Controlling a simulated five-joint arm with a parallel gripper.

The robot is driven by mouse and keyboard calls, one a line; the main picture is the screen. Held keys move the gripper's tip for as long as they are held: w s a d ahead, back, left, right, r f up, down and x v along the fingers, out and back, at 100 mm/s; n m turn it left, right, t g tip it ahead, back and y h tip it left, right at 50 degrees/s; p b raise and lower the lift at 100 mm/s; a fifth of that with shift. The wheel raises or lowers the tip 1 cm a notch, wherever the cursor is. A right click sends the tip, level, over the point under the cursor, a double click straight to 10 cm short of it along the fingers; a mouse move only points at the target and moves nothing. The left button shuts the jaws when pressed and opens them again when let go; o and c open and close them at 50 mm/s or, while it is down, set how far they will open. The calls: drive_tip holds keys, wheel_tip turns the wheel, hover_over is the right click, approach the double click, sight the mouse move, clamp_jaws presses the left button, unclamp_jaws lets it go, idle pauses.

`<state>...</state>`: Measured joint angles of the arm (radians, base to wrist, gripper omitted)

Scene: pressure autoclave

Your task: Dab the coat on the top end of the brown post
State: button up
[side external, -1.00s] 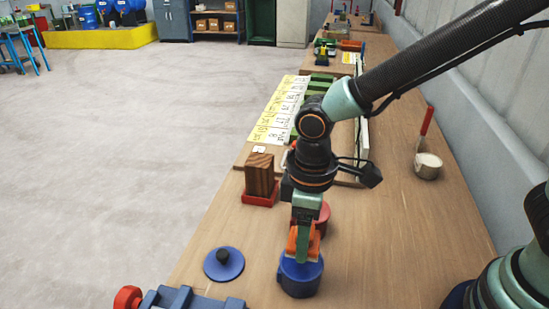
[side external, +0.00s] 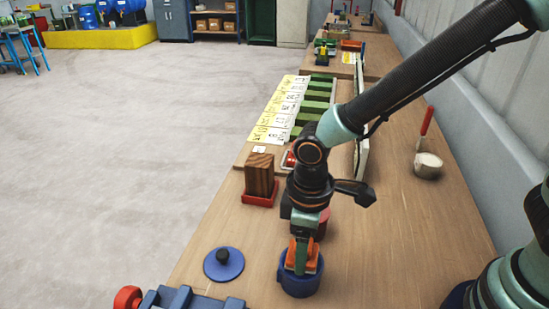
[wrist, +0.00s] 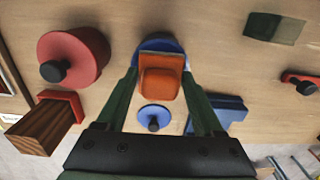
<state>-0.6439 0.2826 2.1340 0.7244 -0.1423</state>
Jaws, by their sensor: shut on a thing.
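The brown post (side external: 260,176) stands upright in a red base (side external: 260,199); it also shows at the lower left of the wrist view (wrist: 40,130). My gripper (side external: 301,262) is shut on an orange block-like tool (wrist: 160,84), which sits between both fingers in the wrist view. It points down at the open blue pot (side external: 300,285), with its lower end at or inside the mouth. The tool's tip is hidden, so I cannot tell whether it touches the coat. The blue pot's rim (wrist: 152,45) shows behind the tool.
A blue lid with a dark knob (side external: 223,264) lies left of the blue pot. A red pot with a black-knobbed lid (wrist: 72,57) stands close by. A blue clamp-like thing (side external: 185,299) is at the front edge. A pale cup (side external: 428,166) stands near the wall.

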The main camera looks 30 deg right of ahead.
drive_tip(key=shift+f, duration=0.6)
idle(1.6)
drive_tip(key=shift+r, duration=3.6)
drive_tip(key=w+d+r+m, duration=0.25)
drive_tip(key=d+m, duration=0.25)
drive_tip(key=d, duration=0.5)
drive_tip(key=w+d+r+m, duration=0.2)
drive_tip(key=w+d+m, duration=0.15)
drive_tip(key=d, duration=0.75)
drive_tip(key=w+a+r, duration=0.2)
drive_tip(key=w+a, duration=1.5)
wheel_tip(320, 180, down, 6)
drive_tip(key=shift+a, duration=0.4)
